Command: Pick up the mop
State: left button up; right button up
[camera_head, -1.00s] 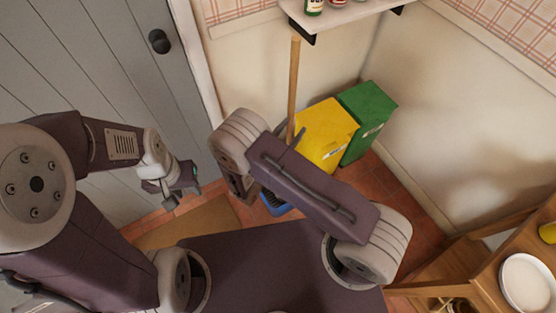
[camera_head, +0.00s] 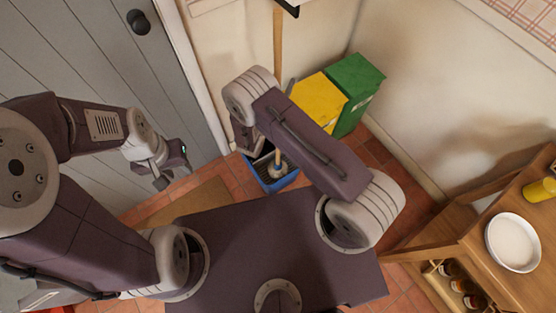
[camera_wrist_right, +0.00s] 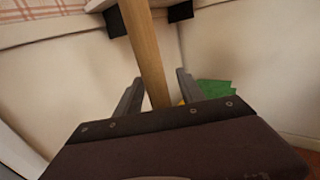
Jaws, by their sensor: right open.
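The mop's pale wooden handle (camera_head: 278,42) stands upright near the wall corner. Its lower end (camera_head: 278,170) is in a blue bucket (camera_head: 268,184) on the floor, partly hidden by my right arm. In the right wrist view, the handle (camera_wrist_right: 146,55) runs down between the two parted fingers of my right gripper (camera_wrist_right: 157,88). A gap shows on each side, so the fingers are not closed on it. In the head view my right arm mostly hides that gripper. My left gripper (camera_head: 170,168) is at the left, before the door, away from the mop; its opening is unclear.
A yellow bin (camera_head: 319,102) and a green bin (camera_head: 356,84) stand right of the mop. A grey door (camera_head: 75,45) is at left. A wooden table (camera_head: 480,262) with a white plate (camera_head: 512,243) is at right.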

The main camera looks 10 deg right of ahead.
grip_shut()
dwell(1.4)
